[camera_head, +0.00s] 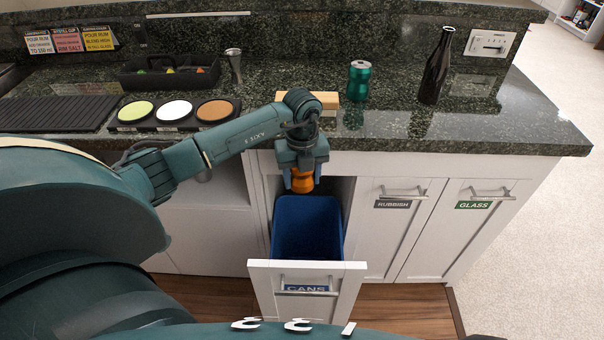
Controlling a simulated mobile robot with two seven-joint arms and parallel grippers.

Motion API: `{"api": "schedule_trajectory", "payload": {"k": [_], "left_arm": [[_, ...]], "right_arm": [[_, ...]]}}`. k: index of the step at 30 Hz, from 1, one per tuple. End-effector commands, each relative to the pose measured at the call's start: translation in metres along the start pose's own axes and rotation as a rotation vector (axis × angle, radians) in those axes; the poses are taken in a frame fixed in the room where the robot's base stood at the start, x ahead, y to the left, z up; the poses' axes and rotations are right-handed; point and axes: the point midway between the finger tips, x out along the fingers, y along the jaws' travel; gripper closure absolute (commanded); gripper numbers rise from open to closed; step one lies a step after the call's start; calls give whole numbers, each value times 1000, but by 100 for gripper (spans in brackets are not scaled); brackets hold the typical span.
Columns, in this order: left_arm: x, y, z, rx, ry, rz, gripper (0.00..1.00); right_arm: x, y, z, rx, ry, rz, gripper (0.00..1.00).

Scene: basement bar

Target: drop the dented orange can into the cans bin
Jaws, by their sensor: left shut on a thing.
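The orange can (302,181) is in my left gripper (302,172), which points down and is shut on it. The can is partly hidden by the gripper, and no dent can be made out. It hangs above the blue cans bin (307,226), toward the bin's back part. The bin sits in a pulled-out drawer whose white front (308,271) carries a CANS label. The bottom of the bin is hidden. My right gripper is not in view.
A teal can (359,81) and a dark bottle (436,66) stand on the granite counter (490,124). The RUBBISH (396,230) and GLASS (470,230) fronts are shut.

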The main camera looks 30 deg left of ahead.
Motion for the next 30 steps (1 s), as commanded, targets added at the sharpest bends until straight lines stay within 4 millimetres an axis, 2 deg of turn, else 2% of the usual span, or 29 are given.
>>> {"api": "schedule_trajectory", "payload": {"k": [2, 9, 10, 19, 26, 30], "left_arm": [[6, 0, 0, 0, 0, 0, 69], [5, 0, 0, 0, 0, 0, 69], [5, 0, 0, 0, 0, 0, 47], [5, 0, 0, 0, 0, 0, 23], [5, 0, 0, 0, 0, 0, 23], [-6, -1, 1, 0, -1, -2, 23]], "right_arm": [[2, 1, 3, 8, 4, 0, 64], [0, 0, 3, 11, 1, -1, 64], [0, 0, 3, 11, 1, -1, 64], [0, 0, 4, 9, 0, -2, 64], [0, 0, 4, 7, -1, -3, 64], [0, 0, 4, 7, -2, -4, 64]]}}
